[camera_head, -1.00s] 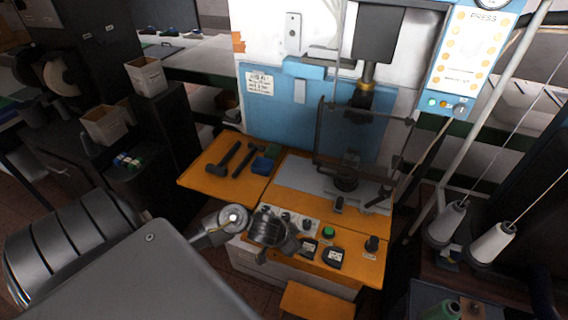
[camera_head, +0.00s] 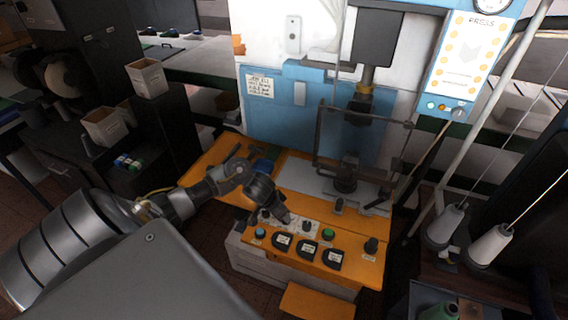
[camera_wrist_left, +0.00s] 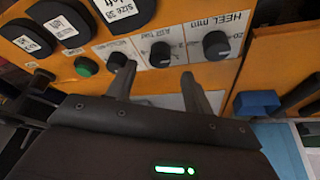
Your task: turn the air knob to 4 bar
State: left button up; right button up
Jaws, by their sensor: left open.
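The air knob (camera_wrist_left: 162,53) is a small black round knob on a white label, the middle one of three in the left wrist view. The heel knob (camera_wrist_left: 217,45) is to its right and a third knob (camera_wrist_left: 117,62) to its left. My left gripper (camera_wrist_left: 158,82) is open and empty. Its fingertips point at the panel, with the air knob framed between them just beyond the tips; I see no contact. In the head view my left gripper (camera_head: 284,217) is over the knob row and hides much of it. The air knob's setting is too small to read.
A green button (camera_head: 328,233) and several black labelled blocks (camera_head: 306,249) sit beside the knobs on the orange table (camera_head: 372,262). A clear guard (camera_head: 362,138) and the press stand behind. A blue block (camera_wrist_left: 257,103) lies near the gripper's right side in the wrist view.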

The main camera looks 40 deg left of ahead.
pick_arm(q)
jog(key=x, duration=0.5)
jog(key=shift+b, duration=0.3)
jog(key=c, duration=0.9)
jog(key=shift+a, duration=0.15)
jog(key=shift+c, duration=0.4)
